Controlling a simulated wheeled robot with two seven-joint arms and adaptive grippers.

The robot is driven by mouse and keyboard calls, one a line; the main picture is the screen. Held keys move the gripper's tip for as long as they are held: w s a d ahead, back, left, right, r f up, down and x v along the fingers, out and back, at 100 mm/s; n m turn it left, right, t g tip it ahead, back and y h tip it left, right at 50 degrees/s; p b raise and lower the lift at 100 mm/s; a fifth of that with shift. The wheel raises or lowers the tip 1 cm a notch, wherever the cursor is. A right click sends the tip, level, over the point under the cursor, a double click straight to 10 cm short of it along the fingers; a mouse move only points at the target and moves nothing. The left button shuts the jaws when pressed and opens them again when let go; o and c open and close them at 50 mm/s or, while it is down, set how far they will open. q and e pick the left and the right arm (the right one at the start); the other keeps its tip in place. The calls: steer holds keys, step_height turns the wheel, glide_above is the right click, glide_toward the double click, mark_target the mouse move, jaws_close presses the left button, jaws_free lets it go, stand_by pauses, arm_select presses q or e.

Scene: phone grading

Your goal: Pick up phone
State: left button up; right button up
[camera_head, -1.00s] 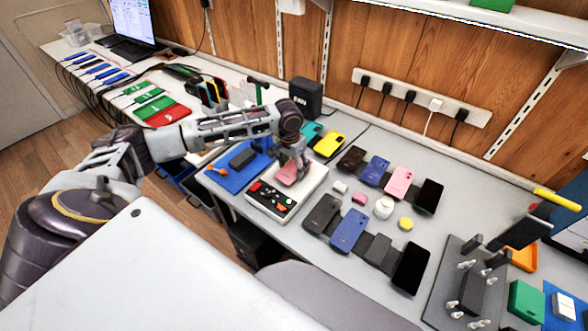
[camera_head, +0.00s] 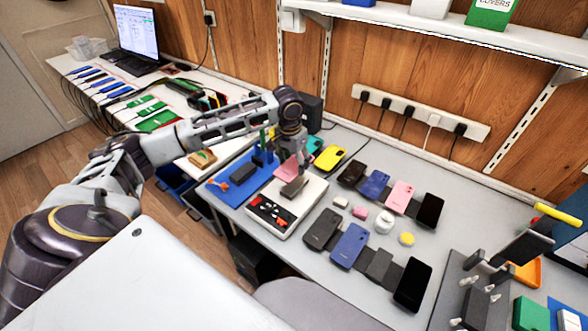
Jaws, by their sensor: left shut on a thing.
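My left gripper (camera_head: 294,184) is shut over the white tray (camera_head: 309,193) near the table's middle. Pink surface of a phone (camera_head: 287,170) shows right beside its fingers, and a grey-brown flat part shows below them. The fingers hide much of the held thing, so its exact tilt and height above the tray are unclear. Other phones lie flat on the grey table to the right: a blue one (camera_head: 349,245), a pink one (camera_head: 399,195), a black one (camera_head: 413,284) and several more. My right gripper is out of view.
The tray has a dark inset (camera_head: 270,212) with small red and white parts. A blue mat (camera_head: 232,192) with a dark block lies left of it. A yellow phone case (camera_head: 330,158) lies behind. A dark stand (camera_head: 482,303) stands at the right. A laptop (camera_head: 137,38) is far left.

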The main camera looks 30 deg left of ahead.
arm_select(q)
steer(key=shift+r, duration=0.7)
